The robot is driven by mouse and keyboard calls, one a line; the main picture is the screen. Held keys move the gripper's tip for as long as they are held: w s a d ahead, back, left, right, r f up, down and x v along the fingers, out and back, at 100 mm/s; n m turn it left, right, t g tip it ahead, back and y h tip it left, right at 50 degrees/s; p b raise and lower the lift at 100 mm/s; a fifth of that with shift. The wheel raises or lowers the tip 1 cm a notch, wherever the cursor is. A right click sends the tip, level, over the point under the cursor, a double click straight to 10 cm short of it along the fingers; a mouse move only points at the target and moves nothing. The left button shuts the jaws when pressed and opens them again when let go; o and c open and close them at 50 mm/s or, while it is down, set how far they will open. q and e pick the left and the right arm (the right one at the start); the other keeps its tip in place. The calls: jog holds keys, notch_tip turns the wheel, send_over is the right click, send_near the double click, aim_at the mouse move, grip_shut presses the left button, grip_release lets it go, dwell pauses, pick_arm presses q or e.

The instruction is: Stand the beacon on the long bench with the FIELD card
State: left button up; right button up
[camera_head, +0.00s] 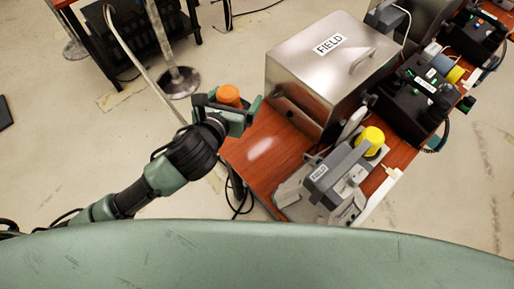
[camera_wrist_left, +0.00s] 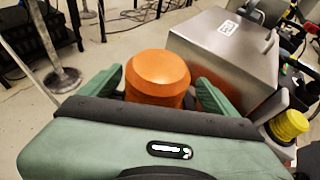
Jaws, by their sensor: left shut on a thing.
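My left gripper (camera_head: 236,108) is shut on the orange beacon (camera_head: 229,95), a short round body with an orange top. In the left wrist view the orange beacon (camera_wrist_left: 158,76) sits upright between the two green fingers (camera_wrist_left: 165,90). The gripper is at the bench's left edge, left of the steel box. The beacon's lower part is hidden, and I cannot tell whether it touches the bench. My right gripper is not in view.
The steel box (camera_head: 300,75) has a handle on its lid. A grey device (camera_head: 335,175) with a yellow cylinder (camera_head: 370,140) stands at the near end. Bare wood shows left of the grey device. A metal pole stand (camera_head: 180,80) is behind.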

pick_arm(q)
jog(key=w+d, duration=0.1)
jog(key=d, duration=0.1)
jog(key=w+d+f+m+h+b, duration=0.1)
jog(key=d, duration=0.2)
jog(key=w+d+f+m+h+b, duration=0.1)
jog(key=d, duration=0.1)
jog(key=shift+w+d+f, duration=0.1)
jog(key=shift+d, duration=0.05)
jog(key=b, duration=0.2)
send_over(264, 140)
jog(key=shift+g, duration=0.3)
notch_tip(264, 140, down, 14)
jog(key=shift+d+f, duration=0.1)
jog(key=shift+f, duration=0.15)
jog(key=shift+f+b, duration=0.75)
jog(key=shift+f, duration=2.05)
